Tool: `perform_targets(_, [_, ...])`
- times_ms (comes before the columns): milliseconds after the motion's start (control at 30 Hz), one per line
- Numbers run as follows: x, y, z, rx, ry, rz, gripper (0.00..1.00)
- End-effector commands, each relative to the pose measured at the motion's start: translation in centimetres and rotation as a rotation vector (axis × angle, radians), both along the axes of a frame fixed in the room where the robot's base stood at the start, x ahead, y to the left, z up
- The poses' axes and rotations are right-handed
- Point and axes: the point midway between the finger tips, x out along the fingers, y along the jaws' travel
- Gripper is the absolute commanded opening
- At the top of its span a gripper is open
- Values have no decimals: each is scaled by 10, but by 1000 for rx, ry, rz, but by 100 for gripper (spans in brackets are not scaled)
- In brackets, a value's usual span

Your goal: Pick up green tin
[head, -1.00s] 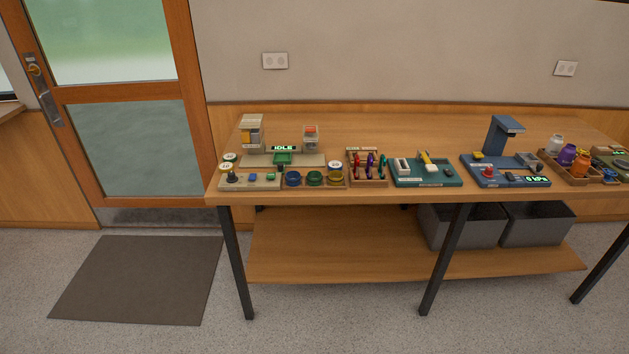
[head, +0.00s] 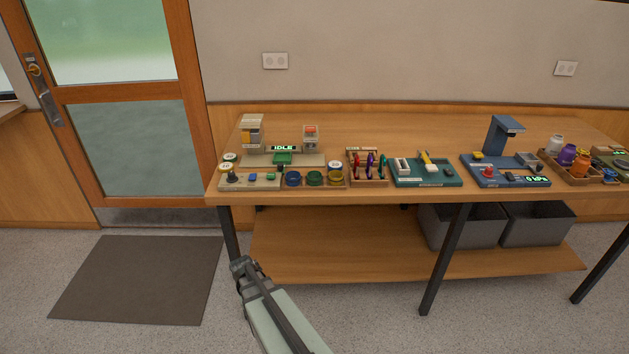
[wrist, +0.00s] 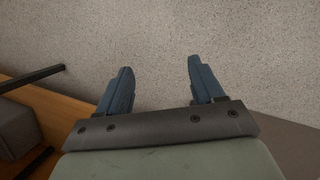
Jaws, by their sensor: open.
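The green tin (head: 314,179) is a small round container in a wooden tray near the bench's front edge. A blue tin (head: 293,179) stands to its left and a yellow tin (head: 335,179) to its right in the same tray. My gripper (head: 240,264) is below the bench top, in front of its left leg, apart from the tins. In the wrist view, my gripper (wrist: 158,78) has its two blue fingers spread wide with only speckled floor between them. No tin shows in the wrist view.
The wooden bench (head: 400,130) holds a machine with an IDLE display (head: 283,147), a tool rack (head: 367,168), a teal tray (head: 428,171) and a blue device (head: 505,168). Its lower shelf (head: 330,250) carries grey bins (head: 460,225). A dark mat (head: 140,278) lies on the floor.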

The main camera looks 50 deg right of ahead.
Motion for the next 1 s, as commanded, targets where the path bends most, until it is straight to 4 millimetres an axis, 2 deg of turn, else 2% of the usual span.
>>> perform_targets(33, [13, -15, 13, -14, -17, -22, 67])
perform_targets(200, [39, -56, 55, -56, -60, -94, 67])
perform_targets(500, [69, -134, 141, -134, -132, -227, 67])
perform_targets(767, [79, -201, 224, -204, -191, -350, 67])
perform_targets(1000, [79, -261, 307, -259, -244, -482, 67])
